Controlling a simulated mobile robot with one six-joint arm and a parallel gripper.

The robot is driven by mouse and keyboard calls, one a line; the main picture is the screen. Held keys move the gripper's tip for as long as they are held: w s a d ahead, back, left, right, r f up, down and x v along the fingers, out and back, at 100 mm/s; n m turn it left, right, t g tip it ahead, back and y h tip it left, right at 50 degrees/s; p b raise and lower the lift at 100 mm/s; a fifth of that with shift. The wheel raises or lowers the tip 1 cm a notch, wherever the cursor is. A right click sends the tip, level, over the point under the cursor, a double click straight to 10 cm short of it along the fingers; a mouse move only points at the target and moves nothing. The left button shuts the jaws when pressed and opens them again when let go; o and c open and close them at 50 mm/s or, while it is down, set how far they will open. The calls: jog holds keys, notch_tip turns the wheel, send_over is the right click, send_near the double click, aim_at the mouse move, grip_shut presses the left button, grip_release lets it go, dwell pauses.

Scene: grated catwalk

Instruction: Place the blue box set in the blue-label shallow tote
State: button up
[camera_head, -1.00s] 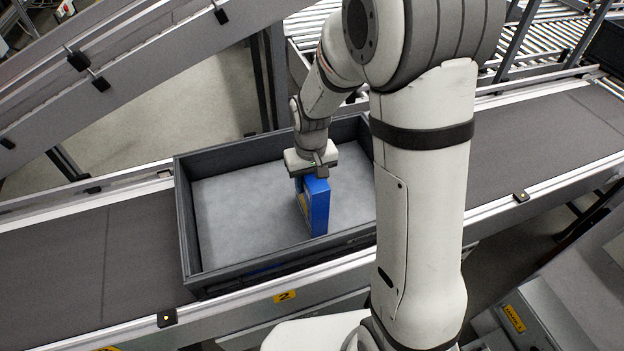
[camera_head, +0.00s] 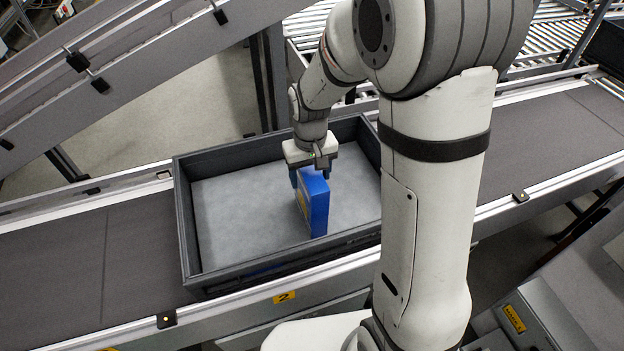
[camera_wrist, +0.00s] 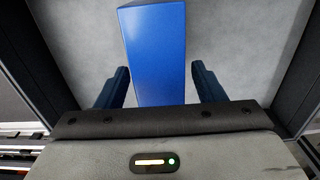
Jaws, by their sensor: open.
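The blue box set (camera_head: 314,203) stands upright on the floor of a shallow dark grey tote (camera_head: 187,235), right of the tote's middle. A sliver of blue shows low on the tote's front wall, mostly hidden by the conveyor rail. My gripper (camera_head: 311,172) is over the top of the box, inside the tote's outline. In the wrist view the blue box (camera_wrist: 156,55) lies between the two fingers of my gripper (camera_wrist: 160,88). The fingers are open, with a gap on each side of the box.
The tote rests on a dark conveyor belt (camera_head: 60,262) with metal side rails. A sloping conveyor frame (camera_head: 110,60) is behind left and rollers (camera_head: 560,40) behind right. The tote floor (camera_head: 240,215) left of the box is bare.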

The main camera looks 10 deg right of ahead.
notch_tip(320, 180, up, 8)
jog(key=shift+r, duration=0.15)
jog(key=shift+s+d+r, duration=0.15)
jog(key=shift+s+r, duration=0.05)
jog(key=shift+r, duration=0.45)
jog(key=s+d+r+m+t, duration=0.1)
jog(key=s+d+r, duration=0.1)
jog(key=s, duration=0.6)
jog(key=s+d+r+m+t, duration=0.1)
jog(key=s+d, duration=0.4)
jog(key=s, duration=0.3)
jog(key=shift+d+r+t, duration=0.2)
jog(key=shift+r+t, duration=0.2)
jog(key=shift+c, duration=0.4)
